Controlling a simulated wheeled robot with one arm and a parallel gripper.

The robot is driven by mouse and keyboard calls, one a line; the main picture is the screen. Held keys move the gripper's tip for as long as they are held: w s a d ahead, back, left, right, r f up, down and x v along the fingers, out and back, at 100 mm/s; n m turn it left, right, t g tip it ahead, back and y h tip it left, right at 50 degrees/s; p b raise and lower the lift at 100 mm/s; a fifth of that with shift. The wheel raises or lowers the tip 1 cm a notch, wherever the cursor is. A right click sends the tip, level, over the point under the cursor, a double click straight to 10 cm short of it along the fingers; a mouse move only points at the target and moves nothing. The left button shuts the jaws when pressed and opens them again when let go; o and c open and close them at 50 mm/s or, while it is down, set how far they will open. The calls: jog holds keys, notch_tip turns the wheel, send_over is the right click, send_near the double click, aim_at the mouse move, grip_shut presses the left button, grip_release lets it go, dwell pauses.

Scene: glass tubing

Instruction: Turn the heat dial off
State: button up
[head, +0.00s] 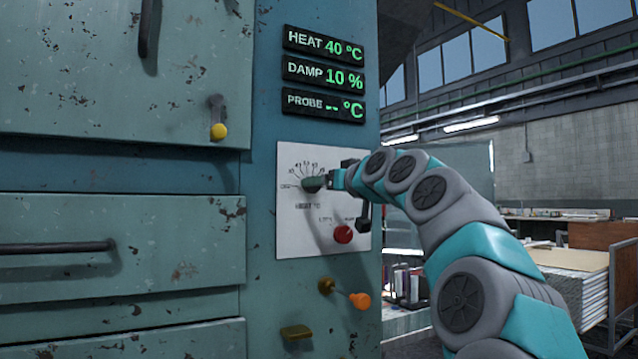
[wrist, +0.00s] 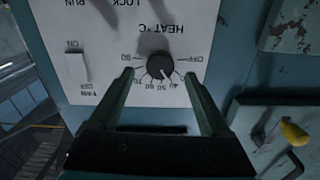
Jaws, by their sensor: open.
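The heat dial is a round black knob (wrist: 160,65) on a white panel (wrist: 105,45), which appears upside down in the wrist view. Its white mark points toward the 40 on the scale, away from OFF. My gripper (wrist: 159,74) is open, with one finger at each side of the dial and gaps visible between fingers and knob. I cannot tell how deep the tips reach. In the head view my gripper (head: 318,184) is at the panel and largely hides the dial. The heat display (head: 325,46) reads 40 °C.
A switch (wrist: 76,66) is on the same panel. A yellow-tipped latch (head: 218,131) is on the cabinet door at left. Other displays read damp 10 % and probe blank.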

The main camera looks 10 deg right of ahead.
jog(key=shift+x, duration=1.35)
grip_shut()
